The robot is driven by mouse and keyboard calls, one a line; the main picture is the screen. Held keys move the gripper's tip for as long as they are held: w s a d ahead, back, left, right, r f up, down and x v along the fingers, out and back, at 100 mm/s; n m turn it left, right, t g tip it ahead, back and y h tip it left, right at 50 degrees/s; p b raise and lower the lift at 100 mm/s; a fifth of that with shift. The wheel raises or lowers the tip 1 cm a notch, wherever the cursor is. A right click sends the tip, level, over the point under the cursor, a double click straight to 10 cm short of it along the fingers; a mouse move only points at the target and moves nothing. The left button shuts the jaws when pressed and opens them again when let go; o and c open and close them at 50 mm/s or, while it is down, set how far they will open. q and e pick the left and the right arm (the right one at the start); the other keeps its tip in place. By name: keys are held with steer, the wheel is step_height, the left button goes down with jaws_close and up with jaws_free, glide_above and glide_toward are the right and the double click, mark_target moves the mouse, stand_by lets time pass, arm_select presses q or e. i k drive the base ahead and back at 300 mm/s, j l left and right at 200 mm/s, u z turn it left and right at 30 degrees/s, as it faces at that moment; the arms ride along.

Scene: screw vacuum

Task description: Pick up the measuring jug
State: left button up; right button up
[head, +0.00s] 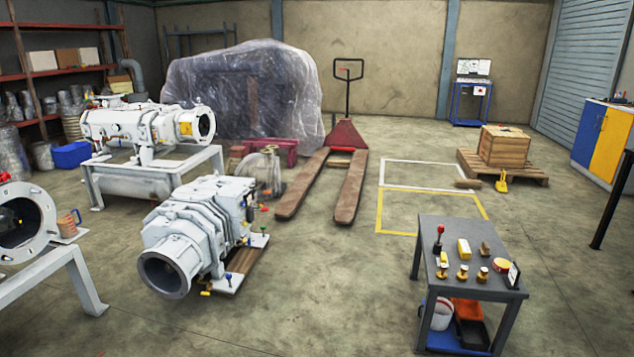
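What looks like the measuring jug (68,223) stands at the far left, a small clear vessel with orange colouring and a handle on its right side. It appears upright on the end of a pale metal frame (82,275), just right of a large round flange (28,222). Its contents are too small to make out. Neither of my grippers shows in the head view.
A grey work table (440,300) with small yellow and brass items stands at the front right. A white pump (195,235) sits low on the floor at centre left, near a red pallet jack (343,135). The floor between pump and table is clear.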

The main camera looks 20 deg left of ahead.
mark_target(66, 225)
steer(key=i+u, duration=0.3)
steer(key=i, duration=0.2)
steer(key=i+u, duration=0.35)
steer(key=i, duration=0.2)
steer(key=i+u, duration=0.3)
steer(key=i, duration=0.2)
steer(key=i+l+u, duration=0.1)
steer(key=i+u, duration=0.2)
steer(key=i, duration=0.25)
steer(key=i+u, duration=0.25)
steer(key=i, duration=0.3)
steer(key=i+u, duration=0.3)
steer(key=i, duration=0.25)
steer(key=i+z, duration=0.15)
steer(key=z, duration=0.3)
steer(key=i+z, duration=0.15)
steer(key=z, duration=5.55)
